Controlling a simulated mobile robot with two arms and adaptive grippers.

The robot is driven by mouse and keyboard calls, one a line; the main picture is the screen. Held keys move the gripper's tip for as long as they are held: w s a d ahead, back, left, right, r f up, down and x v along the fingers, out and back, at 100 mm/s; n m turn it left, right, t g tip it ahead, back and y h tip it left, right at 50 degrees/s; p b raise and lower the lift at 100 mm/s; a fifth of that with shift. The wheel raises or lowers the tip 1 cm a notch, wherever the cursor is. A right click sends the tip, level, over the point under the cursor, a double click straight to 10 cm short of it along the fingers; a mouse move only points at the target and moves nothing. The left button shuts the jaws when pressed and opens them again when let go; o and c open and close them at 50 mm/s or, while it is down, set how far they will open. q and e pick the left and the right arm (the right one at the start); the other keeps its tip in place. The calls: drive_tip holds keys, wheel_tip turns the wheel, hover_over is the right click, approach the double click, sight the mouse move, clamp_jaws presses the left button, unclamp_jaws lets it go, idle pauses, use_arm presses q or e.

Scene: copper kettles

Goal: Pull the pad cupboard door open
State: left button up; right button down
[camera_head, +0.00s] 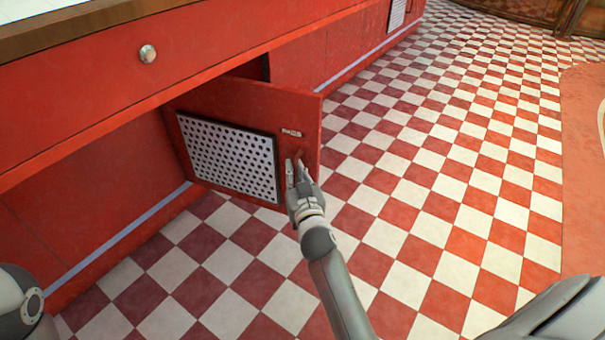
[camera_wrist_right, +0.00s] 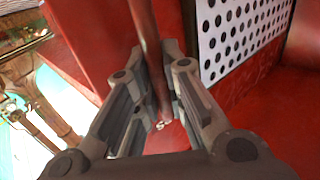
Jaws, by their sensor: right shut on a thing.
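The pad cupboard door (camera_head: 225,105) is red, with a perforated white panel (camera_head: 228,157) and a small "PADS" label (camera_head: 291,133) near its free edge. It stands swung out from the red cabinet, well open. My right gripper (camera_head: 297,172) is at the door's free edge, below the label, shut on the door handle (camera_head: 300,158). In the right wrist view the handle (camera_wrist_right: 150,55) is a dark reddish bar running between the two fingers of my right gripper (camera_wrist_right: 160,98). My left gripper is not in view.
The red cabinet (camera_head: 75,110) has a drawer with a round metal knob (camera_head: 148,54) above the door. A checkered floor (camera_head: 430,190) lies clear to the right and in front. A dark gap (camera_head: 252,68) shows behind the door's top.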

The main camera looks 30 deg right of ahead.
drive_tip(key=shift+s+d+f, duration=0.1)
drive_tip(key=shift+s+d, duration=0.05)
drive_tip(key=shift+s, duration=0.05)
idle(0.3)
drive_tip(key=c, duration=1.5)
unclamp_jaws()
